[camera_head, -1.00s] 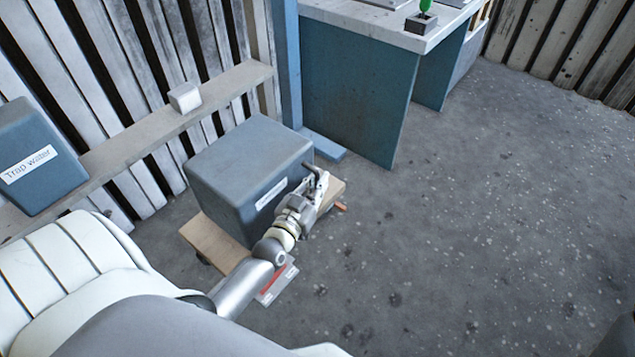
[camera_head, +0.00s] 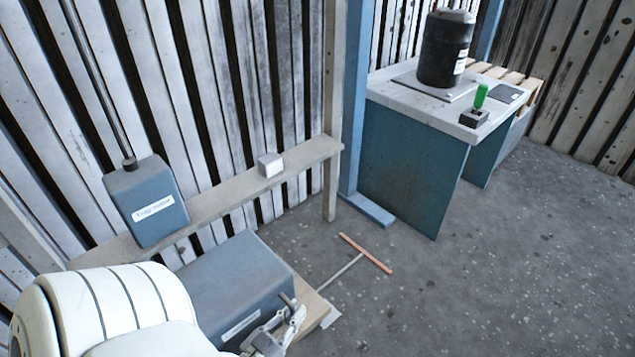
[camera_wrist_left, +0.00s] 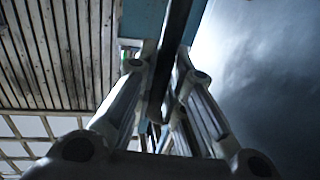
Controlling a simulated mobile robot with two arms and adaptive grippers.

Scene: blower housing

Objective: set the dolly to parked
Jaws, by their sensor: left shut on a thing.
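The dolly (camera_head: 312,304) is a low wooden board at the bottom of the head view, bearing a large grey-blue box (camera_head: 235,280) with a white label. Only its right end shows; its wheels are hidden. My left gripper (camera_head: 290,318) is at the box's front right corner, beside a dark bar (camera_head: 288,300). In the left wrist view, the fingers close around a dark bar (camera_wrist_left: 178,50). What the bar is fixed to cannot be told. My right gripper is not in view.
A blue post foot (camera_head: 367,208) and a bench (camera_head: 415,170) stand behind. A ledge (camera_head: 225,195) runs along the slatted wall, with a labelled tank (camera_head: 147,195) at left. Floor at right is clear.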

